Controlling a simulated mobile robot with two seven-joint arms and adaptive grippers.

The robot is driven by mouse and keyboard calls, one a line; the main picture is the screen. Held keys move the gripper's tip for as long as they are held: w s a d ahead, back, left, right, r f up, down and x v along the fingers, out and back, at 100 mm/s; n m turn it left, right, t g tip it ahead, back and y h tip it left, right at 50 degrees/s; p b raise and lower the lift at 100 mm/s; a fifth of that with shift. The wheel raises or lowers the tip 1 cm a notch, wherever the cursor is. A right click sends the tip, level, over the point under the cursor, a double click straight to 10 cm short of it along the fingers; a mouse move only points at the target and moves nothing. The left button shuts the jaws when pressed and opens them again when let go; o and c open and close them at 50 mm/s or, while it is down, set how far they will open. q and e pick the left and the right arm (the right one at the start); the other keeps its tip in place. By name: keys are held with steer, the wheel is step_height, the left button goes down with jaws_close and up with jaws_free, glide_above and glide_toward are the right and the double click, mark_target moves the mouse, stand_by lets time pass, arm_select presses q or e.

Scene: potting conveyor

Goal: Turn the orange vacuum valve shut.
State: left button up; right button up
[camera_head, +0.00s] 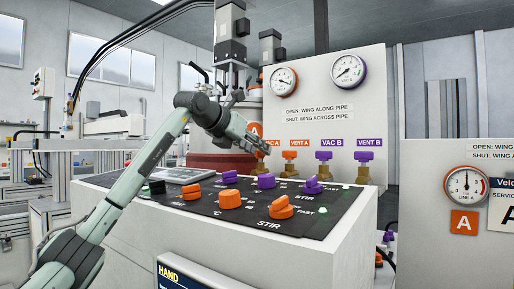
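My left arm reaches in from the left, and my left gripper (258,146) is at the orange-side valves on the panel's lower left. It covers most of the leftmost valve, whose orange label (273,142) is partly hidden, so I cannot see its wing or whether the fingers touch it. The fingers are small and overlap, so their opening is unclear. Beside it are the orange VENT A valve (290,156), the purple VAC B valve (324,157) and the purple VENT B valve (364,157), on brass bodies. My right gripper is out of view.
A sloped black control deck (190,206) with orange and purple knobs stands before the panel. Two gauges (284,81) (349,70) and an open/shut notice (318,113) are above the valves. A red round vessel base (222,163) is behind my gripper. Another gauge (466,185) is at right.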

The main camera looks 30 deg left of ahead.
arm_select(q)
steer(key=shift+w+f, duration=0.1)
steer(key=shift+w, duration=0.05)
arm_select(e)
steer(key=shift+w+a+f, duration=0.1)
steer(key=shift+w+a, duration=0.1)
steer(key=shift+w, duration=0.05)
arm_select(q)
steer(key=shift+c, duration=0.6)
jaws_close()
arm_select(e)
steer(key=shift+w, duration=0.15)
